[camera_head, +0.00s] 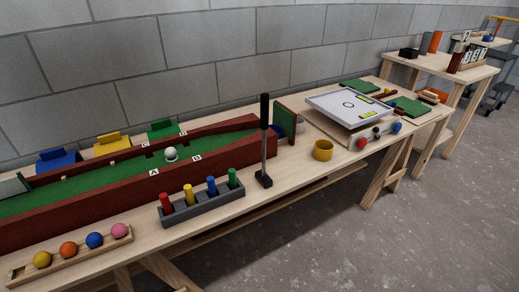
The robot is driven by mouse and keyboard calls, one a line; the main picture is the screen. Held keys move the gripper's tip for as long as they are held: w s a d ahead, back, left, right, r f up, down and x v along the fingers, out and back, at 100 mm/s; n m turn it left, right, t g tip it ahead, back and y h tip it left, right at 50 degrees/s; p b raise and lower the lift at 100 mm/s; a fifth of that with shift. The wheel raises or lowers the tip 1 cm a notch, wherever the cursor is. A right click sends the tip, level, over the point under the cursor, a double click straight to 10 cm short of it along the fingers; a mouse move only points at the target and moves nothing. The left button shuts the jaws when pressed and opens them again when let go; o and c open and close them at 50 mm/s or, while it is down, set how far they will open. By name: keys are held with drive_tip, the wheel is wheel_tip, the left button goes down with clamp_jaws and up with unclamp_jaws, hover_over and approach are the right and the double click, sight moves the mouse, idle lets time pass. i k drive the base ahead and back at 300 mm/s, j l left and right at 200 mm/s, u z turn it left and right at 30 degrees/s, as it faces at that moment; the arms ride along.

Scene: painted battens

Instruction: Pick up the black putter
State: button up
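The black putter (264,145) stands upright on the wooden table in the head view, near the table's front edge. It has a thick black grip at the top, a thin dark shaft and a small black block head at the bottom. It stands in front of the right end of the green putting lane (100,183) with red-brown side walls. A white ball (171,154) is on the lane. My gripper is not in view.
A grey rack (203,206) with coloured pegs stands left of the putter. A wooden tray with coloured balls (70,252) lies at front left. The floor in front is clear.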

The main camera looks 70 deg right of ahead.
sight(261, 176)
drive_tip(key=k+l+u, duration=0.1)
drive_tip(key=u, duration=0.4)
drive_tip(key=k+l+u, duration=0.3)
drive_tip(key=k, duration=0.2)
drive_tip(key=k+l+u, duration=0.1)
drive_tip(key=k+u, duration=0.15)
drive_tip(key=k, duration=0.2)
drive_tip(key=k+l, duration=0.15)
drive_tip(key=k, duration=0.75)
drive_tip(key=k+l+u, duration=0.15)
drive_tip(key=k, duration=0.8)
